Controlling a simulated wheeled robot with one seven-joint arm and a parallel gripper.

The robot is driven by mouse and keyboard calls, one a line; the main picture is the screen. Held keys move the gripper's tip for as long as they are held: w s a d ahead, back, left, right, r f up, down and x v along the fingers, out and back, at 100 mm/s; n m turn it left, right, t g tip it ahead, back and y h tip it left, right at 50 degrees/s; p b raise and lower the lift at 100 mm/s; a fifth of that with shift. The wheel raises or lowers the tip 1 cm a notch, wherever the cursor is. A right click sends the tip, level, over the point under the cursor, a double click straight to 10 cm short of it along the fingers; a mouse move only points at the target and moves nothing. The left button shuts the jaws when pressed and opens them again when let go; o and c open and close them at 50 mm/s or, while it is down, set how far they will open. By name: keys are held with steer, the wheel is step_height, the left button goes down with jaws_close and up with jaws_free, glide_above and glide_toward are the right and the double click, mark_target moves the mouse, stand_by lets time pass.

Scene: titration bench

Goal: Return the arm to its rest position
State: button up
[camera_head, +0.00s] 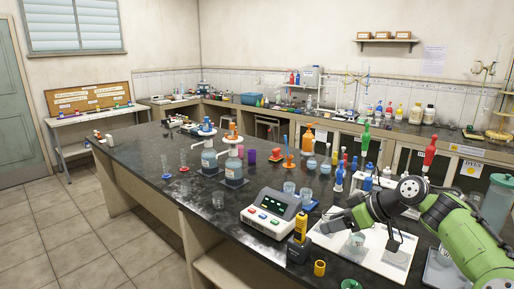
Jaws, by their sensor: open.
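My gripper (342,219) is above the white board (330,240) at the front right of the dark bench, reached by my green and grey arm from the right. Its fingers point left and look small. A small clear beaker (357,240) stands on the board just below my gripper. A thin dark part (391,238) that may be the probe arm or its rod shows on the board to the right of the beaker, partly behind my arm. I cannot tell which way it is turned. I cannot make out a marked sample spot. No contact by my gripper is clear.
A meter with coloured buttons (274,213) and a yellow handheld device (300,228) in a dark holder stand left of the board. Several bottles and glasses crowd the bench behind. A yellow cup (319,268) is in front. The bench's left front is mostly clear.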

steer(key=s+a+r+m+g+h+p, duration=0.15)
steer(key=s+a+h, duration=0.35)
steer(key=s+a, duration=0.6)
steer(key=s+d+m+h+p, duration=0.1)
steer(key=s+d+m, duration=0.1)
steer(key=s, duration=1)
steer(key=s+d+m+t+h+p, duration=0.1)
steer(key=s+m, duration=0.4)
steer(key=s, duration=0.7)
steer(key=shift+d+h+p, duration=0.55)
steer(key=shift+d+h, duration=0.05)
steer(key=shift+d, duration=0.6)
